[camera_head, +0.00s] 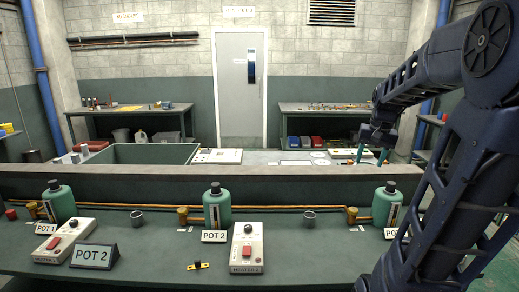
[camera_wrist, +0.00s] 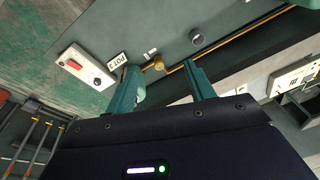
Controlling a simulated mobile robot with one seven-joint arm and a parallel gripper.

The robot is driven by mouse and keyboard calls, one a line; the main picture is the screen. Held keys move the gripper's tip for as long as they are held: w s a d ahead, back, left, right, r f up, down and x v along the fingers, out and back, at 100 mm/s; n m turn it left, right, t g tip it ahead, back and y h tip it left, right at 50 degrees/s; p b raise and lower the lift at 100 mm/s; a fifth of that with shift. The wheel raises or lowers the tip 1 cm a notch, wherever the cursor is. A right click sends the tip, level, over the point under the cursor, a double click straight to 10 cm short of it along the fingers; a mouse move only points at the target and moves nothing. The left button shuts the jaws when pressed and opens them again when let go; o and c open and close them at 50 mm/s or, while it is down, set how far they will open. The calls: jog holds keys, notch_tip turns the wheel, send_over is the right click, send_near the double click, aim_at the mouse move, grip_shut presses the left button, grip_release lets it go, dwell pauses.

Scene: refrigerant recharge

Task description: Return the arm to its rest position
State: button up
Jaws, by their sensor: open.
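My gripper (camera_head: 371,155) shows in the head view at the end of my raised dark blue arm, on the right side. Its two teal fingers point down and are apart, with nothing seen between them. In the wrist view my gripper (camera_wrist: 165,82) is also open and empty. Beyond the fingers, a brass valve (camera_wrist: 158,63) and a copper pipe (camera_wrist: 243,32) show on the bench below, apart from the fingers. Part of the right-hand green pot (camera_head: 386,205) shows beside my arm in the head view.
The near bench (camera_head: 150,262) holds green pots (camera_head: 217,207), heater boxes (camera_head: 247,248), grey cups (camera_head: 308,219) and a copper pipe. A low ledge (camera_head: 270,183) runs behind it. Farther back are a green-walled bin (camera_head: 150,154), side tables and a door (camera_head: 239,90).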

jog(key=s+a+f+n+t, duration=0.1)
jog(key=s+a+n, duration=0.1)
jog(key=s+a, duration=0.2)
jog(key=s+a+f+n+t, duration=0.1)
jog(key=s+a, duration=0.3)
jog(key=s, duration=0.5)
jog(key=shift+s+a+f+n, duration=0.35)
jog(key=shift+s+f+n, duration=0.05)
jog(key=shift+f, duration=0.2)
jog(key=shift+w, duration=0.1)
dwell(1.8)
